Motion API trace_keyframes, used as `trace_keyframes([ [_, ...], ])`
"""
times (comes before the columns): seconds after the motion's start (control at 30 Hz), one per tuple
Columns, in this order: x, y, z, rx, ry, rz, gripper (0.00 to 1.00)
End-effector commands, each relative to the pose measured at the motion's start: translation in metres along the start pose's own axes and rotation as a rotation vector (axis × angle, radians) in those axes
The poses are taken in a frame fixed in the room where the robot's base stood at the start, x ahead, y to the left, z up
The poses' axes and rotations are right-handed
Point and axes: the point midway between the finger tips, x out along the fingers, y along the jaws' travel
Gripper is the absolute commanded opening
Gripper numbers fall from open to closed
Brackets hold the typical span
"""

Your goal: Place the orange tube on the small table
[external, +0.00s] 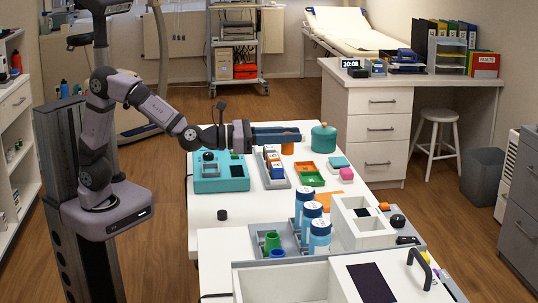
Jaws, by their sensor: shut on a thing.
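My gripper (276,134) is stretched out level to the right above the far part of the white table (205,210). Its dark blue fingers are shut on an orange piece (287,149), which shows just below them and appears to be the orange tube. The fingers hide its upper part. I cannot tell whether its lower end touches the table. Which surface is the small table is unclear; a white stool (436,117) stands at the back right.
Near the gripper are a teal device (222,184), a green jar (323,140), a rack of coloured blocks (272,176), and orange and green trays (309,180). Blue-and-white bottles (320,238) and a white box (362,224) stand nearer. Bare table lies front left.

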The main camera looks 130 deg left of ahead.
Motion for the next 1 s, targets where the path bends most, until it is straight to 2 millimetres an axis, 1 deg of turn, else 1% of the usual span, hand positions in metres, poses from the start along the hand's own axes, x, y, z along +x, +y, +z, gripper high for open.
trace_keyframes([
  [0.03, 0.0, 0.0, 0.005, -0.001, -0.002, 0.0, 0.0],
  [0.1, 0.0, 0.0, 0.007, -0.001, -0.002, 0.0, 0.0],
  [0.27, 0.0, -0.001, 0.009, 0.0, -0.001, -0.002, 0.0],
  [0.37, -0.001, -0.011, 0.007, 0.0, -0.001, -0.015, 0.0],
  [0.47, -0.004, -0.031, 0.004, 0.0, -0.001, -0.042, 0.0],
  [0.57, -0.011, -0.063, 0.0, 0.001, -0.002, -0.087, 0.0],
  [0.67, -0.023, -0.104, -0.006, 0.001, -0.004, -0.143, 0.0],
  [0.7, -0.029, -0.123, -0.008, 0.001, -0.005, -0.169, 0.0],
  [0.77, -0.041, -0.152, -0.012, 0.001, -0.008, -0.211, 0.0],
  [0.8, -0.05, -0.171, -0.014, 0.001, -0.009, -0.239, 0.0],
  [0.87, -0.065, -0.2, -0.019, 0.001, -0.009, -0.282, 0.0],
  [0.9, -0.076, -0.218, -0.021, 0.001, -0.011, -0.309, 0.0],
  [0.97, -0.093, -0.245, -0.025, 0.001, -0.013, -0.352, 0.0],
  [1.0, -0.106, -0.262, -0.028, 0.002, -0.014, -0.381, 0.0],
])
